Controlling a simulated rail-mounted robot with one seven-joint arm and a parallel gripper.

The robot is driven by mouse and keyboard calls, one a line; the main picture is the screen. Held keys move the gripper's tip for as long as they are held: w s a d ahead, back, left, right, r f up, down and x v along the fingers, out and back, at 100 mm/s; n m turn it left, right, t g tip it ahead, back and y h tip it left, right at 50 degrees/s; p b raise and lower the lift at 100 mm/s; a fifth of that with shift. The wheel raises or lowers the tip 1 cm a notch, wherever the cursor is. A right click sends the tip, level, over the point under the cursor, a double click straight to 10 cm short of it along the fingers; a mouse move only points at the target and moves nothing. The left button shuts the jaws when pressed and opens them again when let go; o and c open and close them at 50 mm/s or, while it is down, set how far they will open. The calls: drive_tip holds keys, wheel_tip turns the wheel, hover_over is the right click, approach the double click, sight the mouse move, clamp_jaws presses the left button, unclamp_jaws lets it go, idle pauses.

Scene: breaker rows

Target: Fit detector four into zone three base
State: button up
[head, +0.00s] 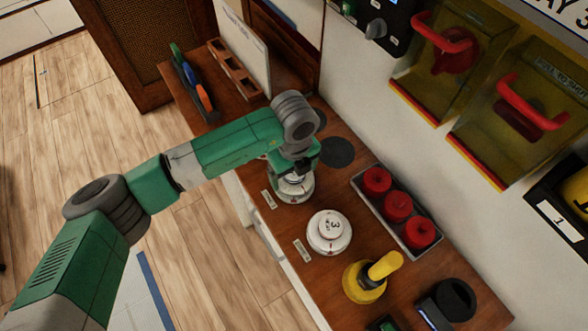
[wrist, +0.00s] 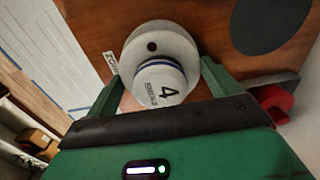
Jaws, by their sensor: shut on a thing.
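Detector four (wrist: 162,88), a white puck with a blue band and a black "4", is between the two fingers of my gripper (wrist: 163,90), which is shut on it. A wider white round base (wrist: 160,42) with a dark dot shows directly behind it, beside a small label only partly legible in the wrist view. In the head view my gripper (head: 294,178) is low over this white base (head: 297,194) on the brown counter. The arm hides most of the detector there. I cannot tell whether detector and base touch or how far they are seated.
A white detector marked "3" (head: 330,228) sits nearby, with a label (head: 303,250) beside it. A grey tray (head: 411,250) of red knobs, a yellow tool (head: 368,280) and a dark disc (head: 337,152) are around. A wooden rack (head: 234,68) stands farther back. The wall is at right.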

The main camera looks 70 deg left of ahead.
drive_tip(key=shift+f+b, duration=0.35)
drive_tip(key=shift+f, duration=0.4)
drive_tip(key=o, duration=0.8)
drive_tip(key=shift+r+b, duration=0.35)
drive_tip(key=shift+r, duration=3.55)
